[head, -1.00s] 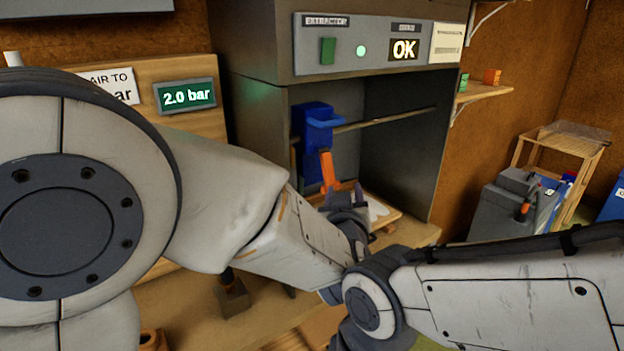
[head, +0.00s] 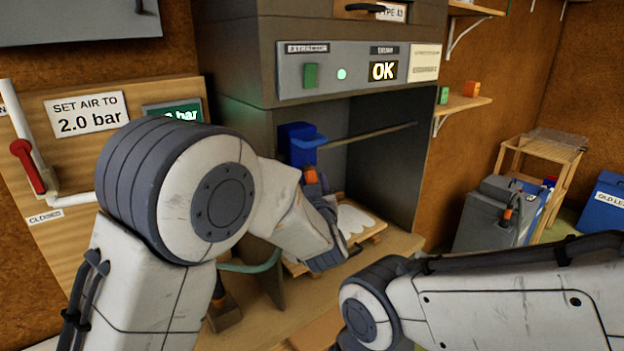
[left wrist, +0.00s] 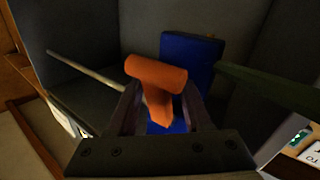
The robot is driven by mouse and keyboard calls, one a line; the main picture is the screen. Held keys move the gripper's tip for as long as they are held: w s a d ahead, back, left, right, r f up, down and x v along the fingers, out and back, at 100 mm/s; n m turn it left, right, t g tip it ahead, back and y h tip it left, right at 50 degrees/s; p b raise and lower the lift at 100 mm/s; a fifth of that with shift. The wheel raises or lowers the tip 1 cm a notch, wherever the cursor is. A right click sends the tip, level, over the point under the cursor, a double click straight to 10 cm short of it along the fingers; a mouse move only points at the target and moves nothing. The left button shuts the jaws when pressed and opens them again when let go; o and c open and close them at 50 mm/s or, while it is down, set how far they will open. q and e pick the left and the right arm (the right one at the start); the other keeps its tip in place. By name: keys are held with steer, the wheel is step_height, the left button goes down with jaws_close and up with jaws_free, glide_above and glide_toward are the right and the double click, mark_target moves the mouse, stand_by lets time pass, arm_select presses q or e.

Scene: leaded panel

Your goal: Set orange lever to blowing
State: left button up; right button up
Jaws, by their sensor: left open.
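The orange lever (head: 310,174) is in front of the blue box (head: 297,146) inside the dark hood. In the head view only a small orange end of it shows above my left gripper (head: 318,186); the rest is hidden. In the left wrist view the lever (left wrist: 156,72) has a thick crossbar and a stem. The stem lies between the two spread fingers of my left gripper (left wrist: 160,98), with the crossbar above them. The left gripper is open, and I cannot tell if a finger touches the lever. My right gripper is out of view.
A thin rod (head: 370,134) reaches right from the blue box. A pale piece (head: 354,220) lies on a wooden board below. The extractor panel (head: 350,70) above reads OK. A red valve handle (head: 27,165) is on the left board, above a CLOSED label (head: 45,216).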

arm_select(q)
steer(key=shift+w, duration=0.1)
jaws_close()
stand_by(1.4)
